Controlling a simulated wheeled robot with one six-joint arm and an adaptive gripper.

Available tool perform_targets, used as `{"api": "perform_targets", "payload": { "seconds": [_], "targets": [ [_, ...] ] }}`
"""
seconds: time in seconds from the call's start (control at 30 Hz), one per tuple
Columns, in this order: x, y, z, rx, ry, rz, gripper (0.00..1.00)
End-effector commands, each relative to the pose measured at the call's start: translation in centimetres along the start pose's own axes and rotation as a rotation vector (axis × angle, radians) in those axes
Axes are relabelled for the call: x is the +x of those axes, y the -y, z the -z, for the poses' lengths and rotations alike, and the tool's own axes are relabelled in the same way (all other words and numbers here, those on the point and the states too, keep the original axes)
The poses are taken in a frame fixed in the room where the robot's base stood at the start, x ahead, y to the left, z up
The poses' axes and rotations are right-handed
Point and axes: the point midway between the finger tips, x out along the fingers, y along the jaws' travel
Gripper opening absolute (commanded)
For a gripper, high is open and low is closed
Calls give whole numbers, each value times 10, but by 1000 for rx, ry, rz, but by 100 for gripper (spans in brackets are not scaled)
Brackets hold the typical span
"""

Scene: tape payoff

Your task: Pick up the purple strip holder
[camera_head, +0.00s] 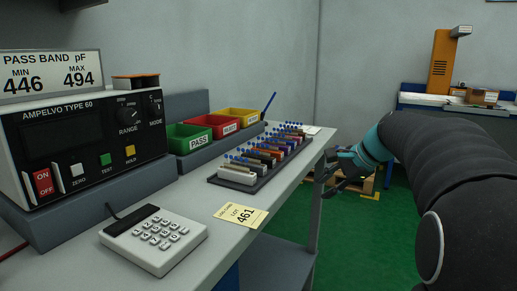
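A dark rack (222,182) on the bench holds a row of small strip holders in several colours, with blue tips on top. The nearest holder is white (238,174). The holders stand close together and look small, so I cannot surely single out the purple one; a purplish shade seems to show in the far half of the row. My gripper (328,172) is right of the rack, just beyond the bench's right edge. Its dark fingers look spread apart, with nothing seen between them. It touches no holder.
Green (188,139), red (219,125) and yellow (240,116) bins stand behind the rack. A meter (85,140) is at left, with a keypad (153,238) and a yellow lot card (240,215) in front. A pallet (360,184) lies on the green floor beyond my gripper.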

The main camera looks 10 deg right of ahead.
Motion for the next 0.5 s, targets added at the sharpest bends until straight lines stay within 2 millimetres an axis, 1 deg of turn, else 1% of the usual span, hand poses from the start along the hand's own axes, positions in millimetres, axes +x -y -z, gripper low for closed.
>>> {"api": "perform_targets", "payload": {
  "seconds": [0.03, 0.1, 0.2, 0.3, 0.33, 0.4, 0.5],
  "targets": [
    [-8, 26, 10, 124, 50, 51, 33],
    [-21, 57, 12, 287, 133, 108, 33],
    [-42, 92, 5, 484, 256, 154, 33],
    [-62, 116, -8, 649, 371, 162, 33],
    [-68, 121, -12, 691, 400, 158, 33],
    [-78, 130, -22, 773, 455, 144, 33],
    [-86, 134, -30, 861, 502, 117, 33]
  ]
}}
